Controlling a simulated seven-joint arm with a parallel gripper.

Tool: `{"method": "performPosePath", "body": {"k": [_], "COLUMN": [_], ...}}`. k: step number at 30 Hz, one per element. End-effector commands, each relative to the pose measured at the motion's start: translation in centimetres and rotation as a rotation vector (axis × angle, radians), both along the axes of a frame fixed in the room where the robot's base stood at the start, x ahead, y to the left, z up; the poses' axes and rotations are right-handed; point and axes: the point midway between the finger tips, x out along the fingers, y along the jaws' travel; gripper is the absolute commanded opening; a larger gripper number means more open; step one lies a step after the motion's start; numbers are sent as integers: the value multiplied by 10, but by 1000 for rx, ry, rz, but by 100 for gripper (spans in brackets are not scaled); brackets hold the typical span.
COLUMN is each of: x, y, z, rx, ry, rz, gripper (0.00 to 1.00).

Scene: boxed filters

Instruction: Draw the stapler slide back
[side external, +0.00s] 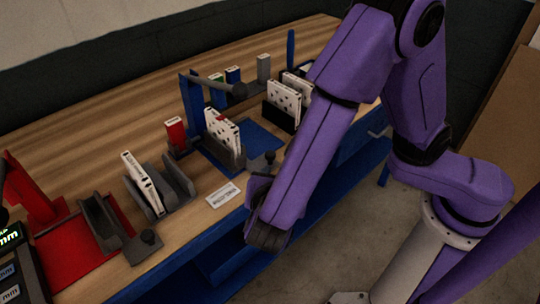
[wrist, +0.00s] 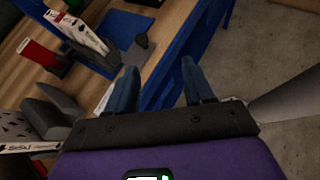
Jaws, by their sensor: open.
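My gripper (wrist: 158,75) is open and empty in the wrist view, its two blue fingers apart over the table's front edge. In the side external view my purple arm reaches down in front of the table and its fingers are hidden. A blue station (side external: 263,137) has a post with a side lever. At its front is a dark slide with a round knob (side external: 270,157), which also shows in the wrist view (wrist: 141,40), beyond the fingers and apart from them. A red station (side external: 85,238) at left has a similar front knob (side external: 150,239). Which slide is the stapler's I cannot tell.
White boxed filters (side external: 222,130) stand in a dark holder beside the blue post. Another filter (side external: 143,180) leans in a grey holder. A red box (side external: 175,133) stands between. A white label card (side external: 223,194) lies at the front edge. The wooden table (side external: 95,125) is clear at back left.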

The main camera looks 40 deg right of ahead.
Motion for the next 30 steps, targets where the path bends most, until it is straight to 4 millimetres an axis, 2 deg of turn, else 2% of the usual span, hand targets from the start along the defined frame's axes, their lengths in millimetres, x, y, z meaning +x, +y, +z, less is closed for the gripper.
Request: {"method": "performPosePath", "body": {"k": [3, 6, 11, 17, 30], "x": [-1, -1, 1, 18, 72], "y": [22, 33, 35, 18, -37], "z": [-6, -8, -10, -19, -51], "rx": [-89, -130, -151, -151, -150], "ry": [-23, -35, -42, -40, -40], "rz": [81, 120, 139, 134, 133], "gripper": [52, 52, 52, 52, 52]}}
